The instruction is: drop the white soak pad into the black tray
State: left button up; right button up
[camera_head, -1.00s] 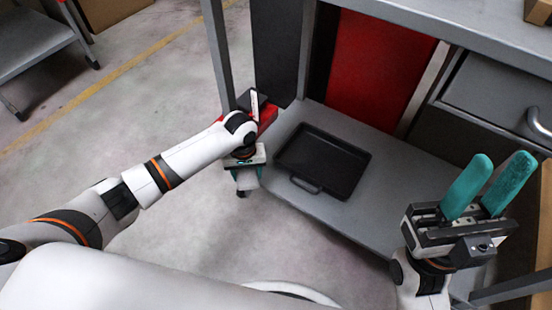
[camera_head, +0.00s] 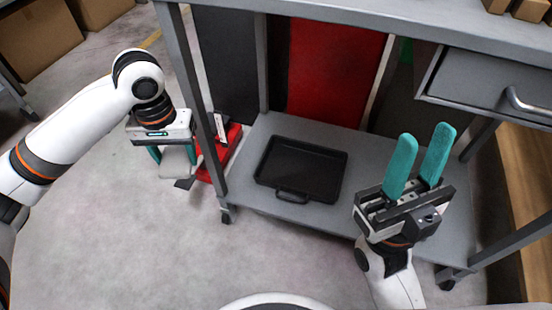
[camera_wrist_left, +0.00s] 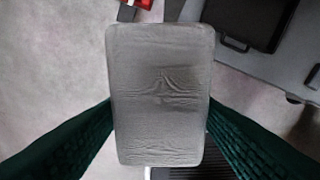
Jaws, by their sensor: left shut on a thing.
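The white soak pad (camera_wrist_left: 160,95) fills the middle of the left wrist view, between two teal fingers, and looks light grey. In the head view the pad (camera_head: 178,162) hangs under my left gripper (camera_head: 175,160), which is shut on it. The black tray (camera_head: 302,170) lies on the lower shelf of the grey stand, to the right of my left gripper, its handle toward me. It looks empty. Part of the tray (camera_wrist_left: 245,20) also shows at the top right of the left wrist view. My right gripper (camera_head: 424,152) has its teal fingers upright and apart, with nothing between them.
The stand's lower shelf (camera_head: 245,185) has bare room around the tray. A stand leg (camera_head: 208,110) rises between my left gripper and the tray. A red object (camera_head: 222,150) is on the floor beside that leg. The worktop (camera_head: 350,25) and a drawer (camera_head: 490,85) overhang the shelf.

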aim_at(297, 171)
jog(key=i+j, duration=0.2)
jog(key=i+j+z, duration=0.15)
jog(key=j, duration=0.25)
jog(key=i+j, duration=0.2)
jog(key=j, duration=0.15)
jog(key=i+j+z, duration=0.15)
jog(key=j, duration=0.2)
jog(key=z, duration=1.5)
jog(key=i+j, duration=0.05)
